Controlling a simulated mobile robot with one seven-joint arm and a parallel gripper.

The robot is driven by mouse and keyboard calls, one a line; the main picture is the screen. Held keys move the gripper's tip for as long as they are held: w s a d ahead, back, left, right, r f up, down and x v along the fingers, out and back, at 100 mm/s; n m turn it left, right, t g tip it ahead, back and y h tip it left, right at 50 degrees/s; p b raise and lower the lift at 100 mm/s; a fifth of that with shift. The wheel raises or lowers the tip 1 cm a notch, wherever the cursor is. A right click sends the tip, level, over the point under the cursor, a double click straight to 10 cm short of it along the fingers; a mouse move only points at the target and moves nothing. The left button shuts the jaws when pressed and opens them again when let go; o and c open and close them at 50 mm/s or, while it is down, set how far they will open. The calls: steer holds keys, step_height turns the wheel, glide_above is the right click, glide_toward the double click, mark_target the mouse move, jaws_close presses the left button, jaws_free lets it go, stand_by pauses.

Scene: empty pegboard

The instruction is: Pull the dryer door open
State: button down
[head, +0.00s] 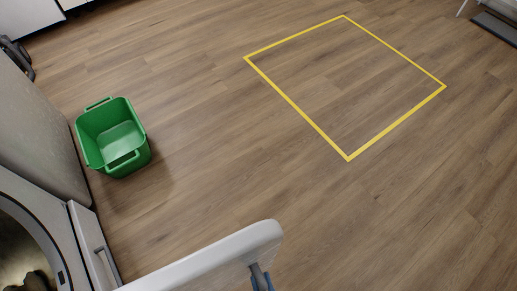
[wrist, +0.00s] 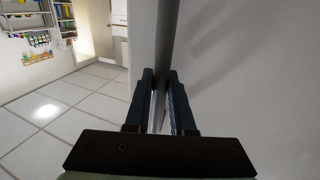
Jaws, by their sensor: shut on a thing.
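The dryer (head: 84,235) is at the lower left of the head view, and its round opening shows with dark contents inside. Its white door (head: 215,254) stands swung out from the body, its edge reaching to the lower middle of the picture. My gripper (head: 262,280) is partly visible at the bottom, against the door's outer end. In the wrist view, both dark fingers (wrist: 161,90) are closed on a thin grey upright part of the door (wrist: 166,38). A pale surface fills the right side there.
A green basket (head: 112,137) stands empty on the wood floor beside the machines. A yellow square outline (head: 348,158) marks the floor at the upper right. The floor between is clear. The wrist view shows shelves (wrist: 30,20) on a far wall.

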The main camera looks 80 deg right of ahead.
steer(key=shift+a+f, duration=0.1)
steer(key=c, duration=0.8)
jaws_free()
steer(key=shift+o, duration=0.2)
steer(key=b+v, duration=0.1)
steer(key=v, duration=1.2)
